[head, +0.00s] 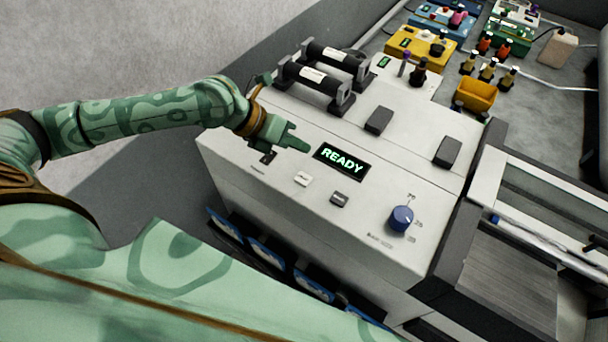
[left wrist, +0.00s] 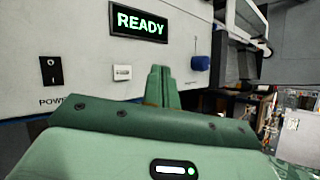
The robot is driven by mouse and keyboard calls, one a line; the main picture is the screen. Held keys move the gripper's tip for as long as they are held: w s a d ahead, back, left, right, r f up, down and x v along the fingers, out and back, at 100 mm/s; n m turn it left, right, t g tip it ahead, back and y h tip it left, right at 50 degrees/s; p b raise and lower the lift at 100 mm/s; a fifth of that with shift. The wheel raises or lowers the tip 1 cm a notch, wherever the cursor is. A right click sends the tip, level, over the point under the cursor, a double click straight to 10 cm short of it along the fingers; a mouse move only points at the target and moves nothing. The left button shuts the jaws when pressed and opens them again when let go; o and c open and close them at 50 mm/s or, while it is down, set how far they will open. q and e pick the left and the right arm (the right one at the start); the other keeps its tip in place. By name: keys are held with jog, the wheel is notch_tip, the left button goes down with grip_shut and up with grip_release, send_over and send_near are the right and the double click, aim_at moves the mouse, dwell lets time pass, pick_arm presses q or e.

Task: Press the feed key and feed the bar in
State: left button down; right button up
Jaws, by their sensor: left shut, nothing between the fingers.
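The white control panel (head: 230,148) carries a lit display (head: 341,161) reading READY in green, which also shows in the left wrist view (left wrist: 139,20). Below it are a white key (head: 303,179) and a dark grey key (head: 339,198); I cannot read their labels. The white key also shows in the left wrist view (left wrist: 122,72); the dark key does not show there. My left gripper (head: 304,146) is shut and empty, over the panel just left of the display. Its shut fingers (left wrist: 160,74) show in the left wrist view. My right gripper is out of view.
A blue knob (head: 401,218) stands right of the keys. A black power switch (left wrist: 48,70) lies left of the white key. Two dark cylinders (head: 337,58) lie at the back. A pale rod (head: 530,232) runs through the machine's right part.

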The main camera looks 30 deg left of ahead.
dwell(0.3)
pick_arm(q)
jog(key=shift+f, duration=0.1)
jog(key=b, duration=0.7)
send_over(298, 179)
notch_tip(298, 179, down, 8)
jog(key=shift+r, duration=0.15)
jog(key=shift+f, duration=0.45)
dwell(0.6)
dwell(0.5)
